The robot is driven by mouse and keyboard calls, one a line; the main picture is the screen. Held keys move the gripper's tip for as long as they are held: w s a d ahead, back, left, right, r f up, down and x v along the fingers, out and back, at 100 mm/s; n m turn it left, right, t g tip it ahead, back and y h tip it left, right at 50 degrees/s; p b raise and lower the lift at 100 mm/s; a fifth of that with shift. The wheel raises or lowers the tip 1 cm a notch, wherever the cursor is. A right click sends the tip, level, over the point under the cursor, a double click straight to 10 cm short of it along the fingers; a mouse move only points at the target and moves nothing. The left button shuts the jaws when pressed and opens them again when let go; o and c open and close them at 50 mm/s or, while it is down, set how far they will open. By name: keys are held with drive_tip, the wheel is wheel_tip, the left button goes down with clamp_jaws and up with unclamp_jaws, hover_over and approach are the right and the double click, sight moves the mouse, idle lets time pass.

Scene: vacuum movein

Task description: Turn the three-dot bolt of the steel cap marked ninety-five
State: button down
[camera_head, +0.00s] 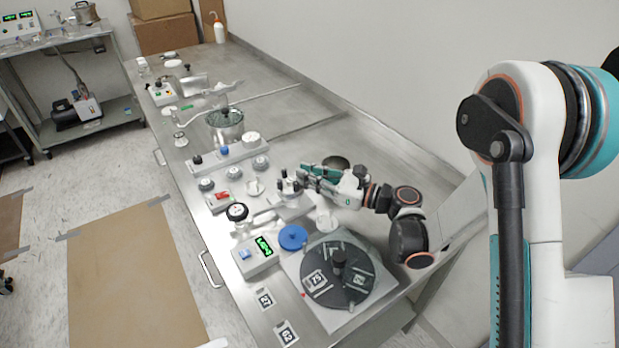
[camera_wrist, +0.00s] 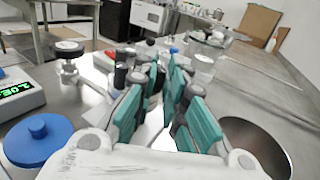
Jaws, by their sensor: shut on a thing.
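My gripper (camera_head: 304,180) reaches in from the right over the bench, its teal fingers close together at a small steel fitting with dark knobs (camera_head: 287,188). In the wrist view the fingers (camera_wrist: 165,75) point away from the camera, and the fitting's dark-topped parts (camera_wrist: 121,76) stand just left of them. The jaws are shut on a small part of this fitting; the fingers hide the part itself. I cannot read a ninety-five or make out three dots on it. A dark round disc (camera_head: 327,263) with white number tags lies at the near end of the bench.
A blue knob (camera_head: 292,237), a green-lit display box (camera_head: 258,251) and a round gauge (camera_head: 238,212) stand nearby. A dark bowl (camera_wrist: 257,144) lies close right of the fingers. A steel pot (camera_head: 226,125) stands farther back. The bench's right back strip is clear.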

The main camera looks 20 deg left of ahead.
drive_tip(key=shift+m+t, duration=0.3)
drive_tip(key=shift+t, duration=0.1)
drive_tip(key=c, duration=1.6)
unclamp_jaws()
drive_tip(key=shift+c, duration=0.2)
drive_tip(key=n+g+p, duration=0.1)
drive_tip(key=g, duration=0.1)
drive_tip(key=n+g+p, duration=0.1)
drive_tip(key=g, duration=0.1)
drive_tip(key=shift+w+r+n, duration=0.1)
drive_tip(key=shift+w+n, duration=0.3)
drive_tip(key=d+p, duration=0.3)
drive_tip(key=d, duration=1.1)
drive_tip(key=w+d+r+m+t, duration=0.1)
drive_tip(key=w+r+m+t, duration=0.2)
drive_tip(key=r, duration=0.4)
drive_tip(key=w+d+r+m+t, duration=0.1)
drive_tip(key=w+r+m+t, duration=0.2)
drive_tip(key=r, duration=0.5)
drive_tip(key=w+d+r+m+t, duration=0.2)
drive_tip(key=w+r+m+t, duration=0.2)
drive_tip(key=r, duration=0.4)
drive_tip(key=shift+m+t+y+p, duration=0.3)
drive_tip(key=shift+m+t, duration=0.4)
drive_tip(key=shift+m, duration=0.7)
